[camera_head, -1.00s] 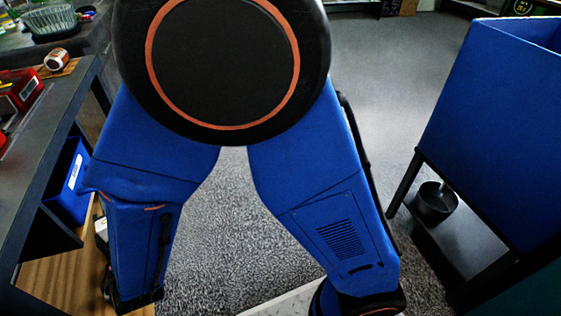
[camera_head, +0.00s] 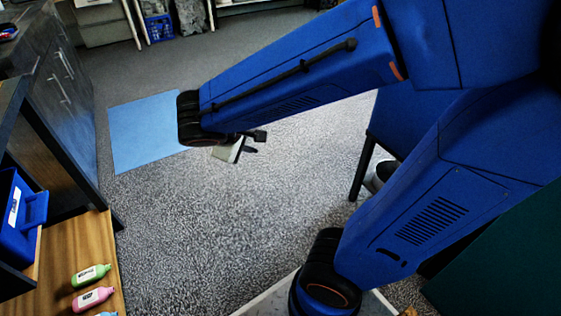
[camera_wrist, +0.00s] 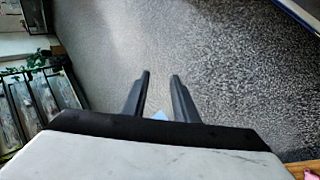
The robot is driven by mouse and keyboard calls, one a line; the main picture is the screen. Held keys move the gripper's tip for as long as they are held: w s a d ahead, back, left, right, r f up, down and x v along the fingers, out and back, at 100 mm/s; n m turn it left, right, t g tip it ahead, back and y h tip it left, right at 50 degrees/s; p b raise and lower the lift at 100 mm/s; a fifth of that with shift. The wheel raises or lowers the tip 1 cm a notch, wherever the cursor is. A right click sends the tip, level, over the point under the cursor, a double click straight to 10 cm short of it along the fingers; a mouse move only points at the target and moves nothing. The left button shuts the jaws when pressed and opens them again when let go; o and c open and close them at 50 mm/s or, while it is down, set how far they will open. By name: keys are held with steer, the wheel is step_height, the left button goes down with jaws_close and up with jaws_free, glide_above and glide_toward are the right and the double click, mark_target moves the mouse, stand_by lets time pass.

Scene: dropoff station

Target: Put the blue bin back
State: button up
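A blue bin (camera_head: 30,232) with a white label sits at the left edge of the head view, in the dark shelf unit above a wooden board. Its left part is cut off by the frame. My gripper (camera_head: 254,144) hangs in the air over the grey carpet, well to the right of the bin and apart from it. In the wrist view its two dark fingers (camera_wrist: 161,76) are spread with a gap between them and nothing held. The bin does not clearly show in the wrist view.
Green and pink bottles (camera_head: 91,274) lie on the wooden board (camera_head: 62,252). A light blue mat (camera_head: 145,130) lies on the floor. A large blue container (camera_head: 395,118) on black legs stands right, partly behind my arm. The carpet between is clear.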

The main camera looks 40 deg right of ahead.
steer(key=s+r+m+y, duration=0.2)
steer(key=s+m+y, duration=0.3)
steer(key=s, duration=0.7)
steer(key=shift+s+y, duration=0.35)
steer(key=shift+y, duration=0.75)
stand_by(1.0)
